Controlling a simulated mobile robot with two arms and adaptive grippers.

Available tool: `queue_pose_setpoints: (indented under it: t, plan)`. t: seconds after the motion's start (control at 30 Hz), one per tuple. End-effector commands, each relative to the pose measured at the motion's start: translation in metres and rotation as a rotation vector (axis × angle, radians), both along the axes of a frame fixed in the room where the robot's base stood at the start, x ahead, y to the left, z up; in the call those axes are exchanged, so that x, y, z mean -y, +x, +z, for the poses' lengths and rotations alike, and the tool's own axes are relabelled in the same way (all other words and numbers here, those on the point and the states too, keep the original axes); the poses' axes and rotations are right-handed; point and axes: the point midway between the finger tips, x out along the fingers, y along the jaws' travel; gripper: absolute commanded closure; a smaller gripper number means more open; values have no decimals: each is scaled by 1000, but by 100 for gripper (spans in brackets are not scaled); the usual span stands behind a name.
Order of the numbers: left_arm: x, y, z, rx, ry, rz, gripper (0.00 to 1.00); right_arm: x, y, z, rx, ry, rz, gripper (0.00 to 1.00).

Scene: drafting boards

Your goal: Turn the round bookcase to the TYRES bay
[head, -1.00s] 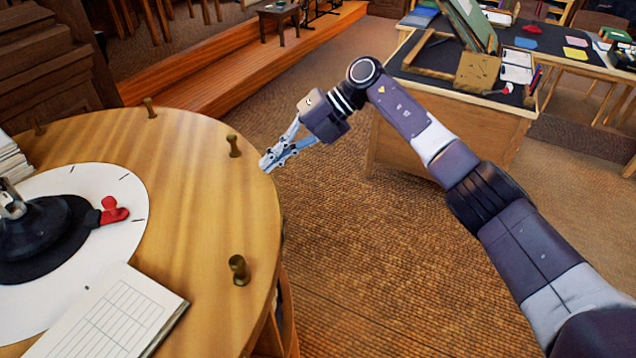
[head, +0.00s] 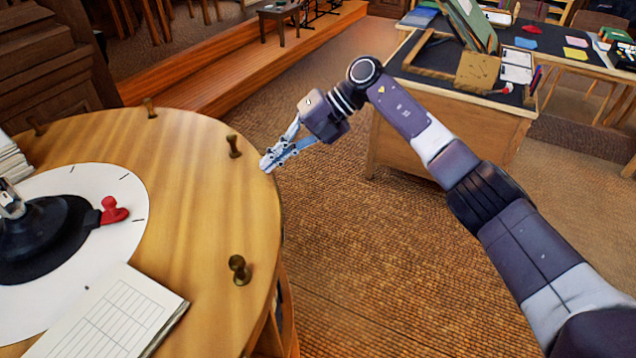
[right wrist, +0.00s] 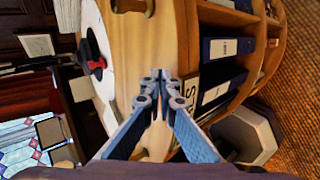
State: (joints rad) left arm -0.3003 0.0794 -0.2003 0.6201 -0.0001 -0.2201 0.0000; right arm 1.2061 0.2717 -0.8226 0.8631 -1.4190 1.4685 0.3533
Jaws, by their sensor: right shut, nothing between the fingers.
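The round bookcase (head: 205,215) has a wooden top with several brass knobs, one nearest me (head: 239,270) and one farther along the rim (head: 233,146). My right gripper (head: 266,163) is shut and empty at the right rim, close to that farther knob. In the right wrist view the shut fingertips (right wrist: 161,76) lie over the top's edge; I cannot tell if they touch it. Below the edge, shelves hold blue binders (right wrist: 228,47) with white labels. A white bay sign (right wrist: 188,97) is partly hidden by a finger; only its end letters show. My left gripper is not in view.
On the top lie a white disc (head: 115,235) with a black base and red-handled pointer (head: 113,211), a ruled pad (head: 115,315) and stacked papers (head: 12,160). A dark-topped desk (head: 450,125) stands beyond my right arm. Carpet (head: 340,270) right of the bookcase is clear.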

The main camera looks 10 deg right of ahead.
Motion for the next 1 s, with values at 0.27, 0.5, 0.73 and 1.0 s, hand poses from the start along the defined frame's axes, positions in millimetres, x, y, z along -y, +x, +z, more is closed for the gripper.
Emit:
queue_pose_setpoints:
  t: [0.27, 0.5, 0.73, 1.0]
  plan:
    - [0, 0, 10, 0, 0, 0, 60, 0, 0, 14, 1, 0, 0, 100]
    - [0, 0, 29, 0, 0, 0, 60, 0, 0, 43, 1, 0, 0, 100]
    - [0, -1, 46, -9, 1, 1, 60, 0, 0, 71, 1, -1, -1, 100]
    - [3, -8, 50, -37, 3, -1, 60, 0, 0, 82, 0, 0, 0, 100]
